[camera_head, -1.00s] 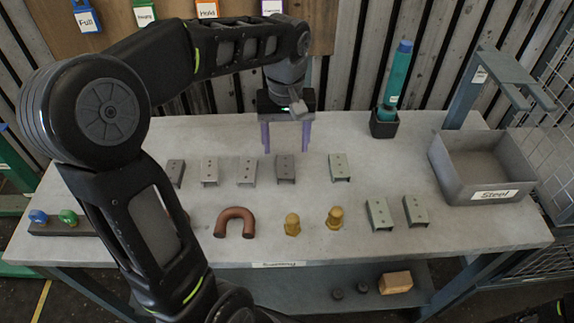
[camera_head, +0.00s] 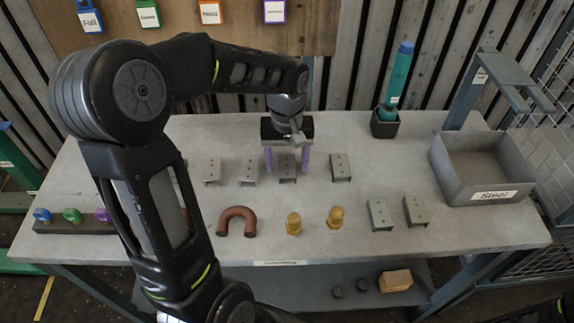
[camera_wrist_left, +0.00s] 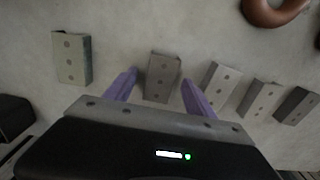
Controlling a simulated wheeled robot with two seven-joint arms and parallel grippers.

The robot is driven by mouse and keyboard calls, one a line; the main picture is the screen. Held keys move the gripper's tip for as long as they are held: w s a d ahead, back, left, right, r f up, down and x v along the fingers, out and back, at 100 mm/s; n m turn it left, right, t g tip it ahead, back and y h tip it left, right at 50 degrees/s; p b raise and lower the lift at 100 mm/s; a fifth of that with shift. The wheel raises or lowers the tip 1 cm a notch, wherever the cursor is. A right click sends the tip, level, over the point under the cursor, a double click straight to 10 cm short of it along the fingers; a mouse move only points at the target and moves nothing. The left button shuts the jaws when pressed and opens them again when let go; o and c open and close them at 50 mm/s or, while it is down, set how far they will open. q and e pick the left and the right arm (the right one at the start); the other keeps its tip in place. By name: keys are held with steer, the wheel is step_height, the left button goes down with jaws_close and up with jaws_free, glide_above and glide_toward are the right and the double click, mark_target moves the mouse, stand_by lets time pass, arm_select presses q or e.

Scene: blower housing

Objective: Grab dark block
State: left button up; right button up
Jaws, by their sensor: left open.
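A dark grey block (camera_head: 287,168), a bracket-like piece with holes in its top, stands on the table in the row of blocks. My left gripper (camera_head: 287,169) is open, pointing down, with its purple fingers on either side of this block. In the left wrist view the block (camera_wrist_left: 162,77) lies between and slightly beyond the two fingertips (camera_wrist_left: 160,86), with gaps on both sides. I cannot tell the fingertips' exact height above the table. Another dark block (camera_wrist_left: 297,105) is at the far end of the row. My right gripper is not in view.
Lighter blocks (camera_head: 248,171) (camera_head: 340,167) stand on both sides, close to the fingers. A brown U-shaped pipe (camera_head: 237,220), yellow fittings (camera_head: 335,216) and two greenish blocks (camera_head: 380,214) are nearer the front. A grey bin (camera_head: 488,196) labelled Steel stands right.

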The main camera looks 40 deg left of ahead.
arm_select(q)
steer(key=shift+c, duration=0.3)
jaws_close()
stand_by(0.8)
